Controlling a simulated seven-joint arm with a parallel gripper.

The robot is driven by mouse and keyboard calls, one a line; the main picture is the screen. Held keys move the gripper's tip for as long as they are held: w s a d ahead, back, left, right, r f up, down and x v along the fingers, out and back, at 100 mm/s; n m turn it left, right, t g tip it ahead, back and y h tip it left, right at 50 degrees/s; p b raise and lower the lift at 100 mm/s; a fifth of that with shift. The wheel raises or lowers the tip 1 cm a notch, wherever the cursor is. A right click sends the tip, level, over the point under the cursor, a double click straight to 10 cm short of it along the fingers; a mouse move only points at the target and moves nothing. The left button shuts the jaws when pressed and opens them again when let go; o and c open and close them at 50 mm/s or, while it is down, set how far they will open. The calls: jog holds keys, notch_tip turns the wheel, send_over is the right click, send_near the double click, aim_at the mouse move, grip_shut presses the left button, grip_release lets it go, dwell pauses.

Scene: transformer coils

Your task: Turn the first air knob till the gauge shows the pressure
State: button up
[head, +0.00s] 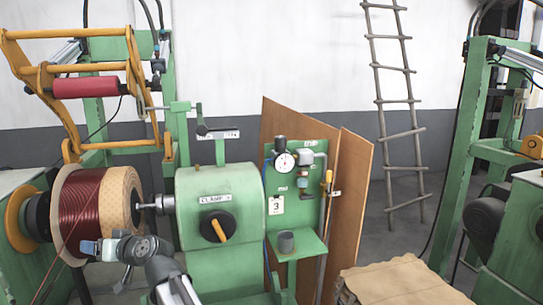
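A small round gauge with a white face (285,163) is on a green upright panel (308,215) right of the green machine housing. Its needle is too small to read. A dark knob (281,143) sits just above the gauge, and a grey cylindrical fitting (305,157) is to its right. I cannot tell for certain which is the first air knob. My gripper (92,247) is at the lower left, in front of the coil and well away from the panel. Its fingers are too small and unclear to show whether they are open or shut.
A coil of dark red wire (80,212) sits left of the green housing (240,188), which has a black dial with an orange handle (217,226). A grey cup (286,242) stands on the panel's shelf. Brown boards (350,195) stand behind; a ladder (395,105) leans on the wall.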

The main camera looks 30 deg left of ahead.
jog(key=w+d+r+t+y, duration=0.1)
jog(key=w+r+y, duration=0.15)
jog(key=r, duration=0.75)
jog(key=w+d+r+t+y, duration=0.1)
jog(key=w+r, duration=0.2)
jog(key=r, duration=0.7)
jog(key=w+d+r+t+y, duration=0.1)
jog(key=w+r+y, duration=0.15)
jog(key=r, duration=0.75)
jog(key=t+h, duration=0.4)
jog(key=t, duration=0.1)
send_near(285, 142)
jog(key=x, duration=1.2)
jog(key=shift+a, duration=0.1)
jog(key=c, duration=0.9)
